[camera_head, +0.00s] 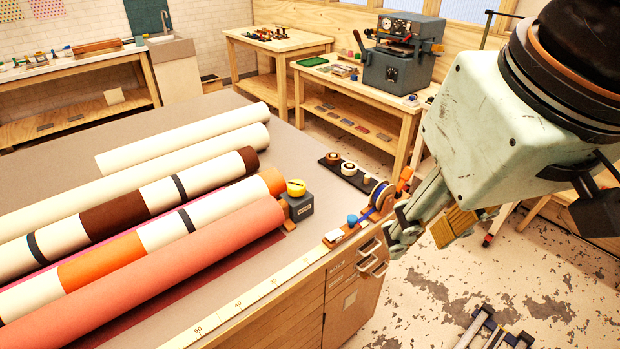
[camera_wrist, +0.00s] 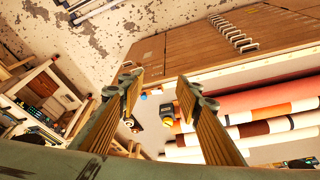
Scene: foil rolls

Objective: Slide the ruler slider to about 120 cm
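The ruler (camera_head: 262,287) is a pale strip along the table's front edge, with the marks 50 and 40 readable in the head view. A small orange-brown block with a blue knob (camera_head: 352,219), which looks like the slider, sits at the ruler's far right end, beyond the low numbers. Its exact reading is too small to tell. My gripper (camera_head: 399,228) is just right of the table's corner, apart from the slider. In the wrist view my gripper (camera_wrist: 158,84) is open, with nothing between its fingers. The ruler edge shows there as a pale strip (camera_wrist: 235,73).
A blue-and-orange reel device (camera_head: 381,196) stands at the table corner, close to my gripper. A dark block with a yellow knob (camera_head: 297,200) stands beside several foil rolls (camera_head: 160,262). Drawer handles (camera_head: 372,262) stick out below the edge.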

